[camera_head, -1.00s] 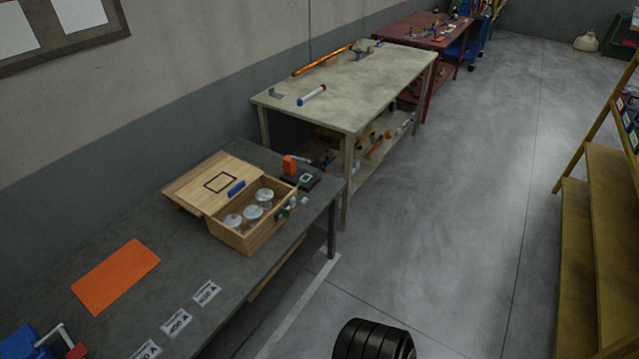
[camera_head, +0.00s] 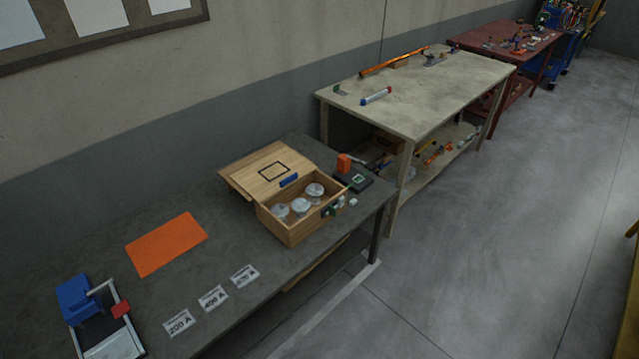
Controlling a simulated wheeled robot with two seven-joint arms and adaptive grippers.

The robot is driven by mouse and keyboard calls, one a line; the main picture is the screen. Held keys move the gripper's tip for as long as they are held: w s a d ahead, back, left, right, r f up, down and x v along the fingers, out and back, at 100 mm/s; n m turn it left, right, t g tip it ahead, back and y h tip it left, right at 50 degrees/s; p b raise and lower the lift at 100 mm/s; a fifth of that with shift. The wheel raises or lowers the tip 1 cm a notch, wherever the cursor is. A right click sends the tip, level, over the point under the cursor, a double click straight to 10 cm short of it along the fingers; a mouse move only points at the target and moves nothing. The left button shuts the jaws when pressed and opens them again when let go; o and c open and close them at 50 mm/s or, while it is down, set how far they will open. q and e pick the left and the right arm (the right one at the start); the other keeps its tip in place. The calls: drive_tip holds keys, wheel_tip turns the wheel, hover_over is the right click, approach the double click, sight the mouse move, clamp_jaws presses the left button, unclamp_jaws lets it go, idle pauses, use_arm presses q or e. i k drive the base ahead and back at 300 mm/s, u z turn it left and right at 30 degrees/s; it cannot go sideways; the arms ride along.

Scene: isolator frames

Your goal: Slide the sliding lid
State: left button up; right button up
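A wooden box (camera_head: 291,232) stands on the dark table. Its wooden lid (camera_head: 257,186) lies slid back toward the wall, with a black square outline and a blue handle (camera_head: 289,180) on it. The box is open at the front part, and several clear, round-topped jars (camera_head: 300,206) show inside. Whether the lid still sits in the box's grooves I cannot tell. Neither of my grippers is in view.
The dark table (camera_head: 150,288) also holds an orange mat (camera_head: 166,243), several printed labels (camera_head: 213,298), a blue device (camera_head: 78,297) with a red block, and an orange-and-black device (camera_head: 352,176). A pale table (camera_head: 440,90) stands beyond. Grey floor is open at right.

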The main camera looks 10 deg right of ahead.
sight(266, 177)
drive_tip(key=k, duration=0.55)
drive_tip(key=z, duration=1)
drive_tip(key=i, duration=1.8)
drive_tip(key=u, duration=0.55)
